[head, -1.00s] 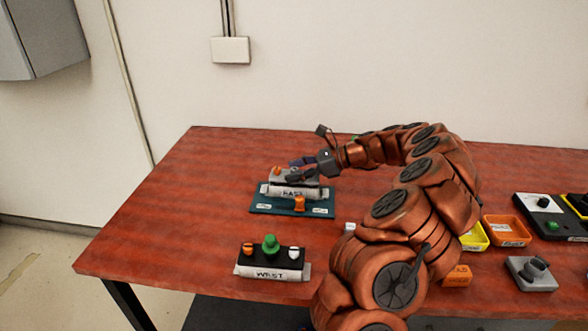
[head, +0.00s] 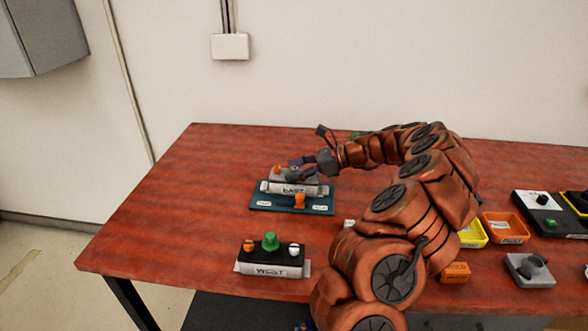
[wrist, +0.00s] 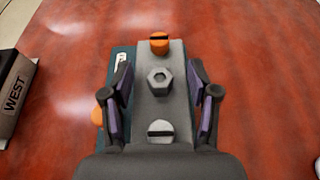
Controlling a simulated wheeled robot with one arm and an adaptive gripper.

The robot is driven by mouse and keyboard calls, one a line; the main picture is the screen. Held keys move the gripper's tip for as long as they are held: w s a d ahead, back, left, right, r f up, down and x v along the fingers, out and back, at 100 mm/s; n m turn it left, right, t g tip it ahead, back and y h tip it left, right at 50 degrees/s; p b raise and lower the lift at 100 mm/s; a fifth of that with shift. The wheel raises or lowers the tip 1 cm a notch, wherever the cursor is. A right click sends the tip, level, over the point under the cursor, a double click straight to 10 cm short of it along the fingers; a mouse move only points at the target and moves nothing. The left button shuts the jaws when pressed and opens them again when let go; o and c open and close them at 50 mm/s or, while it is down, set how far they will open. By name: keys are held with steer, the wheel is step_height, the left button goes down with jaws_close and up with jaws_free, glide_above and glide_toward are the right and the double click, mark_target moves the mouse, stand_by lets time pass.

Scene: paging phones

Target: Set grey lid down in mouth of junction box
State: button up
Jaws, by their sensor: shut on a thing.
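The grey lid (wrist: 157,105), a long plate with a hex knob (wrist: 160,80), lies between my gripper's fingers in the wrist view. My gripper (wrist: 162,112) is shut on it, with a purple pad along each side. In the head view my gripper (head: 301,168) is over the junction box labelled EAST (head: 291,188), on a teal base (head: 262,208). The lid (head: 285,177) is at the box top; I cannot tell whether it is fully seated. An orange slotted screw (wrist: 159,43) and a pale one (wrist: 160,131) show at its ends.
A black box labelled WEST (head: 270,259), with a green knob, stands nearer on the red table (head: 150,235). An orange piece (head: 299,200) is at the teal base's front. Yellow and orange bins (head: 505,228) and a grey device (head: 530,270) are at right. The left tabletop is clear.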

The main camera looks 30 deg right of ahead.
steer(key=shift+f+p, duration=0.2)
steer(key=shift+p, duration=0.1)
stand_by(0.4)
steer(key=o, duration=1.3)
steer(key=shift+o, duration=1.1)
steer(key=shift+r+p, duration=2.85)
steer(key=shift+r, duration=0.35)
